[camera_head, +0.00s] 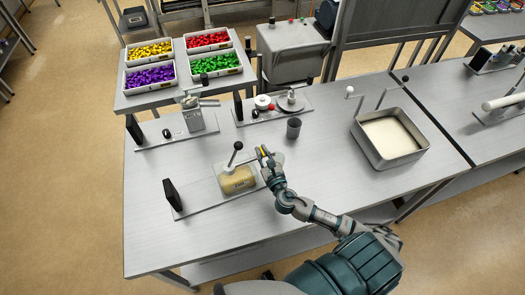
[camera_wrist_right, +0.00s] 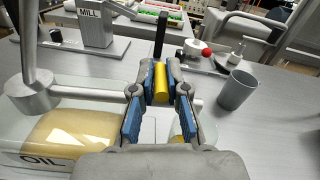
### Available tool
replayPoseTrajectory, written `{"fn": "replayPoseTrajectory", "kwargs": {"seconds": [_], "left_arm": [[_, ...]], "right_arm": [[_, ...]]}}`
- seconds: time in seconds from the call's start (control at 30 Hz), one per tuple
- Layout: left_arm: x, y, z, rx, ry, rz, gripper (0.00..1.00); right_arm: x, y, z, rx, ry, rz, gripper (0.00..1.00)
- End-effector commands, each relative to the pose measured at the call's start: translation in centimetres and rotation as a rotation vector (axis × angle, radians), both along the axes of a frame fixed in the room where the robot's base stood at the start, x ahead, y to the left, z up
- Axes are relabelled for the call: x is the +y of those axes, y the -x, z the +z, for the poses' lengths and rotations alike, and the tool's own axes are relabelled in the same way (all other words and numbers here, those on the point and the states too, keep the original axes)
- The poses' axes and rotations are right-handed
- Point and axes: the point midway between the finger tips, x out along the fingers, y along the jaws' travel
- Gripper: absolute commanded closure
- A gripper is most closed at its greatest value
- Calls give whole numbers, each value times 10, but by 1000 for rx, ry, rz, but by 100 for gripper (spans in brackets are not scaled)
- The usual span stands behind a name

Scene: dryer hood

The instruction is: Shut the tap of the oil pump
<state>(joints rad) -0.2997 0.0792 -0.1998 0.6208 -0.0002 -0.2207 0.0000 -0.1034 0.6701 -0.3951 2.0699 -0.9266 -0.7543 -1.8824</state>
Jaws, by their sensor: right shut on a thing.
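The oil pump (camera_head: 238,180) is a lying clear tank of yellowish oil on a grey base plate, with a black-knobbed lever on top. Its tank, marked OIL, fills the lower left of the wrist view (camera_wrist_right: 75,130). A pale pipe runs from the tank toward my fingers. My right gripper (camera_head: 264,153) is at the right end of the pump. In the wrist view its blue-padded fingers (camera_wrist_right: 160,95) are shut on the yellow tap handle (camera_wrist_right: 160,80). The fingers hide part of the tap and pipe. My left gripper is not in view.
A grey cup (camera_head: 293,128) stands behind and right of my right gripper. The mill (camera_head: 194,118) and a station with a red knob (camera_head: 272,107) are at the back. A metal basin (camera_head: 390,138) is at the right. Bare table lies in front of the pump.

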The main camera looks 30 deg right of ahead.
Motion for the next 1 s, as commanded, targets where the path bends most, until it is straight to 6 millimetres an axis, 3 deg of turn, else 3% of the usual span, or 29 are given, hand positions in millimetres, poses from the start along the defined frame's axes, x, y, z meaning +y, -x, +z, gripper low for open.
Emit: {"fn": "replayPoseTrajectory", "kwargs": {"seconds": [0.3,0.33,0.43,0.77,0.87,1.0], "left_arm": [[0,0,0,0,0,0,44],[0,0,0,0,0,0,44],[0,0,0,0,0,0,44],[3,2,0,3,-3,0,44],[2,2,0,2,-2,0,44],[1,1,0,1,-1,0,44]], "right_arm": [[0,0,0,0,2,-1,100],[0,0,0,0,2,-1,84],[0,0,-1,0,2,-1,60],[0,2,-1,1,1,0,60],[2,12,-1,2,1,1,60],[6,40,-3,5,0,1,60]]}}
